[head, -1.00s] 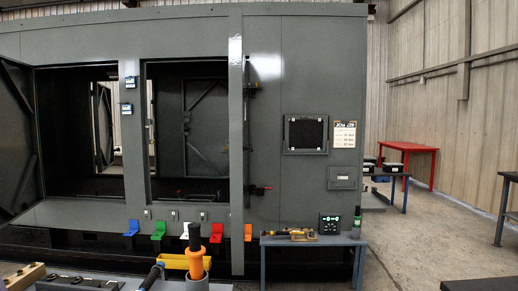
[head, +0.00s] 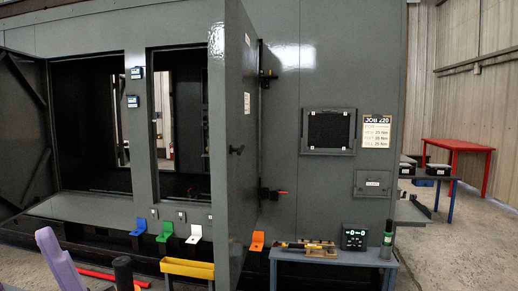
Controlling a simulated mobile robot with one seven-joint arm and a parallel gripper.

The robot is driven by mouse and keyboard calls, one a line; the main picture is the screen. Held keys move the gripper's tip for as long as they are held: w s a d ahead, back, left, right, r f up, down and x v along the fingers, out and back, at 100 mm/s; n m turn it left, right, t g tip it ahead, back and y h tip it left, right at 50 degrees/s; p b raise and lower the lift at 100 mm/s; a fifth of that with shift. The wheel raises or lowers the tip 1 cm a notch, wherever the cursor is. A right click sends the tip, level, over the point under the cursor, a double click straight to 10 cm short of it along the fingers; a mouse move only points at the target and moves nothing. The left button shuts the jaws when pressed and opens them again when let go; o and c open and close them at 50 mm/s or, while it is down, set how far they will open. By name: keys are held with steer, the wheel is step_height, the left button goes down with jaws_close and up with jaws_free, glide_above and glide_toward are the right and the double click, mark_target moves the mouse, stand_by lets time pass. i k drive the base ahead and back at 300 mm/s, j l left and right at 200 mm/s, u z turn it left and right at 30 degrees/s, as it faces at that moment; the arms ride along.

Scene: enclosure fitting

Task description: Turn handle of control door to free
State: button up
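A tall grey door (head: 238,190) stands swung out from the enclosure, seen at a steep angle. A small dark handle (head: 237,150) sits on its face at mid height; its exact turn position is too small to tell. My gripper is not in view.
A yellow tray (head: 187,268), a purple upright piece (head: 60,262) and a black cylinder (head: 122,272) are in front. Floor at far right is clear.

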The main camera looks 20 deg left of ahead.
mark_target(236, 150)
steer(key=i+l+u, duration=0.1)
steer(key=i, duration=0.3)
steer(key=i+l, duration=0.2)
steer(key=i, duration=0.15)
steer(key=i+l+u, duration=0.15)
steer(key=i, duration=0.25)
steer(key=i+l+u, duration=0.15)
steer(key=i+u, duration=0.25)
steer(key=i, duration=0.3)
steer(key=i+j, duration=0.15)
steer(key=i, duration=0.35)
